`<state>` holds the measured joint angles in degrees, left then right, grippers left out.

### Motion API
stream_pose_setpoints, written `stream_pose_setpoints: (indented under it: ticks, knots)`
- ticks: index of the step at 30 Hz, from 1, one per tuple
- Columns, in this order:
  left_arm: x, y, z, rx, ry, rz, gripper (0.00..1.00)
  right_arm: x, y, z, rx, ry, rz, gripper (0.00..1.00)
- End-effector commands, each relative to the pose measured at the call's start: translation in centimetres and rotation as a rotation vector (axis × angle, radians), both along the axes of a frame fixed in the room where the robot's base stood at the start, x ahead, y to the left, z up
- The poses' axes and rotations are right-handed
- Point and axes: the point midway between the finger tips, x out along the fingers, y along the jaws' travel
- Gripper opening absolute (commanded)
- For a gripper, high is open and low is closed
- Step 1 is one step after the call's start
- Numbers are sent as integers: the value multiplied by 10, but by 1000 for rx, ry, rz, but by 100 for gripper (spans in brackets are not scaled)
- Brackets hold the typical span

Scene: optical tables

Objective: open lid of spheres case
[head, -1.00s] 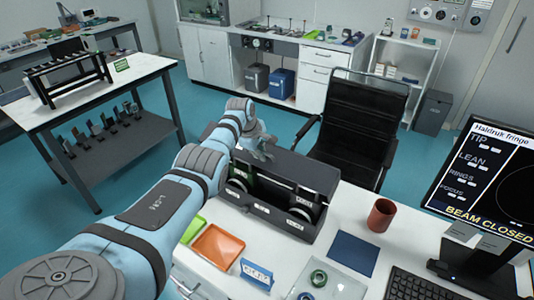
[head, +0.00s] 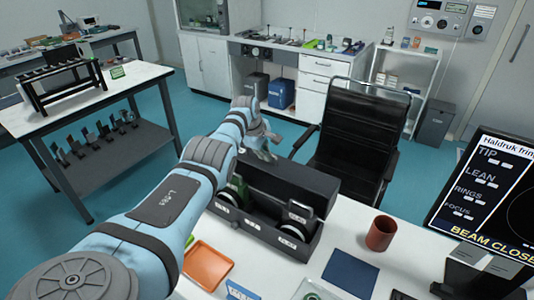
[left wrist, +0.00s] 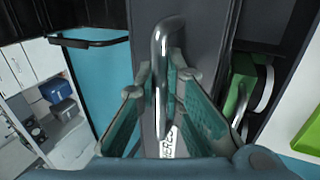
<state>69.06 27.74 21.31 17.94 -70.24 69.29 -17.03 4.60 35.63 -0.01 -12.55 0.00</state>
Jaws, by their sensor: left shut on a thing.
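The dark spheres case (head: 268,236) stands on the white table with its lid (head: 290,180) raised along the back. Round discs and a green item show inside. In the left wrist view, a shiny metal handle (left wrist: 161,85) stands out from the grey lid (left wrist: 203,30), with a partly hidden white label below it. My left gripper (head: 262,149) is at the lid's left end. In the left wrist view its two fingers (left wrist: 163,78) are shut on the handle, one on each side. My right gripper is not in view.
A red-brown cup (head: 381,233), a blue mat (head: 350,268) and an orange tray (head: 207,264) are on the table around the case. A black chair (head: 358,140) stands close behind the case. A monitor (head: 490,205) is at the right.

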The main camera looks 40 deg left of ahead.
Motion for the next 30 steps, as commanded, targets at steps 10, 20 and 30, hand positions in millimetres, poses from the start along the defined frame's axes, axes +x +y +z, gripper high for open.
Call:
stream_pose_setpoints:
  ticks: [10, 20, 30]
  knots:
    - [4, -2, 1, 5, -4, -5, 0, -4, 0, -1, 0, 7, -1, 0]
    - [5, -4, 1, 4, -3, -7, 30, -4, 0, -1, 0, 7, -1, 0]
    - [3, -3, 2, 2, -2, -5, 30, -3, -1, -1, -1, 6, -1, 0]
